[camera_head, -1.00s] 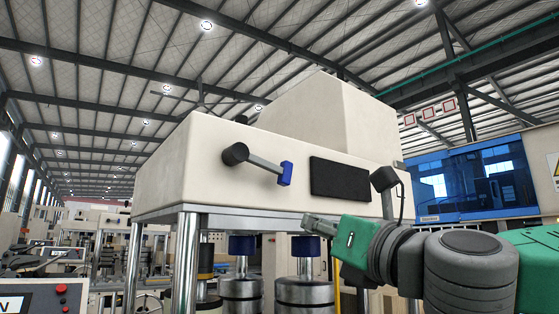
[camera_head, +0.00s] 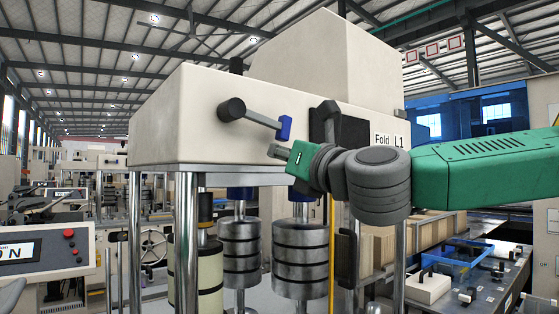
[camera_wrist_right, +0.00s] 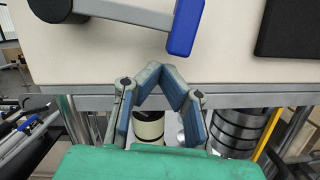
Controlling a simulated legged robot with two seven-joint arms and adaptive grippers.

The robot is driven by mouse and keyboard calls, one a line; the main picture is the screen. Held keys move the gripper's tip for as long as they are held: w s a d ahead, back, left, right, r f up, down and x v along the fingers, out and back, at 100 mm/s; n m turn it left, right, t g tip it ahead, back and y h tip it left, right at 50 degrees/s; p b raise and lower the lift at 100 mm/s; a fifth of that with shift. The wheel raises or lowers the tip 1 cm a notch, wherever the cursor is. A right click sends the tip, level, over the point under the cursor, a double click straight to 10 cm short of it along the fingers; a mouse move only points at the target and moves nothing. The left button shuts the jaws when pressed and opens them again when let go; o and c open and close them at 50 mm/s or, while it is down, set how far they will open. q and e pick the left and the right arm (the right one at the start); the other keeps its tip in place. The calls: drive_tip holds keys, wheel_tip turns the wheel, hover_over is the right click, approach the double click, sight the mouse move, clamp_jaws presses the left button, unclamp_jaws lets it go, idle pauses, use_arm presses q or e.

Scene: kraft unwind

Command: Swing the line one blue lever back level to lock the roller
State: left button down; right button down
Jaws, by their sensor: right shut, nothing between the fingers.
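The lever (camera_head: 256,117) is a grey bar on a dark round hub (camera_head: 232,109), on the front of the cream machine housing (camera_head: 190,125). Its bar slopes slightly down to the right and ends in a blue handle (camera_head: 284,128). My right gripper (camera_head: 278,151) is just below the blue handle, apart from it, with its fingers pointing left. In the right wrist view, the blue handle (camera_wrist_right: 185,27) is above the fingertips, and my right gripper (camera_wrist_right: 162,72) has its two fingers brought together with nothing between them. My left gripper is not in view.
A black panel (camera_head: 354,131) and a "Fold L1" label (camera_head: 389,140) are right of the lever, the label partly covered by my arm. Metal rollers (camera_head: 301,250) hang below the housing. A control box with a red button (camera_head: 69,233) stands at left.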

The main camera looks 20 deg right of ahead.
sight(289, 138)
drive_tip(key=shift+s+d+r, duration=0.1)
drive_tip(key=shift+d+r, duration=0.15)
use_arm(q)
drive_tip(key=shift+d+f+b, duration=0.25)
drive_tip(key=shift+b, duration=0.15)
use_arm(e)
drive_tip(key=shift+w+d+r+n+y, duration=0.2)
drive_tip(key=shift+d+r+n, duration=0.2)
drive_tip(key=shift+r, duration=0.15)
drive_tip(key=shift+w+d+r+n+y, duration=0.2)
drive_tip(key=shift+d+r+n, duration=0.2)
drive_tip(key=shift+r, duration=0.15)
drive_tip(key=shift+d, duration=0.1)
